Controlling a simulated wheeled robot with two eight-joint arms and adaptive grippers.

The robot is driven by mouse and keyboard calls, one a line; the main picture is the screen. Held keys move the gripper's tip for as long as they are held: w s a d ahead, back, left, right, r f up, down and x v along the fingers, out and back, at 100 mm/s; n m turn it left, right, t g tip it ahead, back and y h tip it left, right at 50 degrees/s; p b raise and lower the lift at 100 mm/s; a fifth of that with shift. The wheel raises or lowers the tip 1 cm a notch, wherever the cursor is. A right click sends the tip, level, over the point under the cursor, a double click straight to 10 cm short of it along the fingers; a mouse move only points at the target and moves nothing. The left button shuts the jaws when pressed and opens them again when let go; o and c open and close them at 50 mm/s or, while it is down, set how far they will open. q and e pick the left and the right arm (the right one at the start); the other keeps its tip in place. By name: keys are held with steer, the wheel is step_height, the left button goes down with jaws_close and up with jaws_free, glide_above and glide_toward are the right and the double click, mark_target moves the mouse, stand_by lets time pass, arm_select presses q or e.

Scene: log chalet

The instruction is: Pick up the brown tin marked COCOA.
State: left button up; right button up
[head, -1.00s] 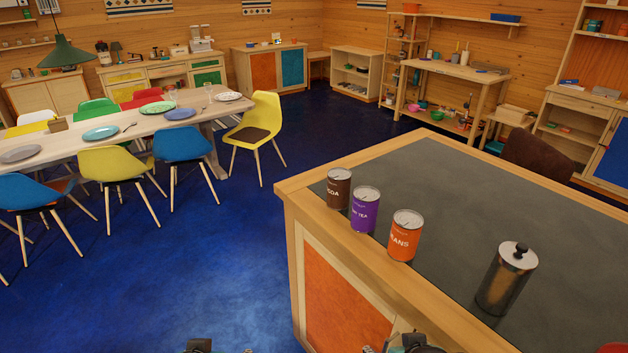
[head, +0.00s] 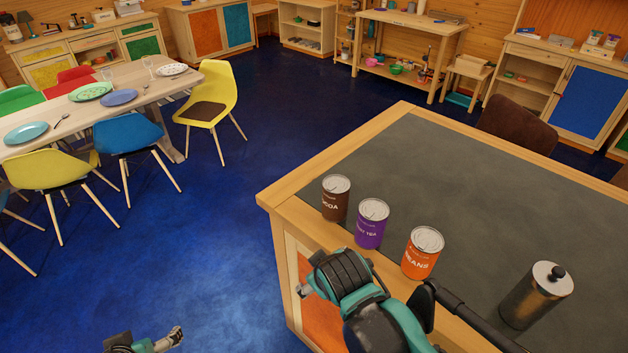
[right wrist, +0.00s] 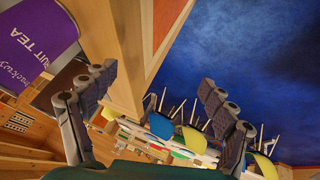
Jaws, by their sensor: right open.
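The brown tin marked COCOA (head: 336,199) stands upright on the counter's near left corner, in the head view. Only the end of its label reads clearly. My right gripper (head: 308,275) is at the counter's left edge, nearer to me than the brown tin and apart from it. In the right wrist view my right gripper (right wrist: 160,85) is open, with nothing between its fingers. I cannot make out the brown tin surely in that view. My left gripper (head: 148,342) is low at the bottom edge of the head view, partly cut off, over the blue floor.
A purple FRUIT TEA tin (head: 372,224) stands beside the brown tin; it also shows in the right wrist view (right wrist: 35,40). An orange BEANS tin (head: 422,253) and a metal canister (head: 536,295) stand further right. The dark counter top (head: 470,180) behind is clear.

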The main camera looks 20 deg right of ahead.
mark_target(330, 199)
steer(key=w+d+r+n+h, duration=0.2)
steer(key=w+n+h, duration=0.1)
steer(key=n, duration=0.3)
steer(key=w+d+r+n+h+p, duration=0.1)
steer(key=w+d+n+h, duration=0.1)
steer(key=w+n, duration=0.3)
steer(key=w+d+r+n+h+p, duration=0.1)
steer(key=w+n+h, duration=0.3)
steer(key=n, duration=0.4)
steer(key=shift+w+d+r, duration=0.45)
steer(key=shift+d+r, duration=0.35)
steer(key=shift+r, duration=0.05)
steer(key=shift+w+d+r+n+t+h, duration=0.1)
steer(key=shift+w+r+n+t+h, duration=0.2)
steer(key=shift+w+n+h, duration=0.35)
steer(key=shift+s+d+f, duration=0.1)
steer(key=shift+d, duration=0.2)
steer(key=b+x, duration=0.1)
steer(key=x, duration=0.2)
steer(key=b+x, duration=0.1)
steer(key=x, duration=0.3)
steer(key=shift+a+f, duration=0.2)
steer(key=shift+f, duration=0.05)
arm_select(q)
steer(key=shift+w+a+r, duration=0.1)
steer(key=shift+r, duration=0.4)
arm_select(e)
steer(key=c, duration=1.4)
steer(key=shift+r, duration=0.1)
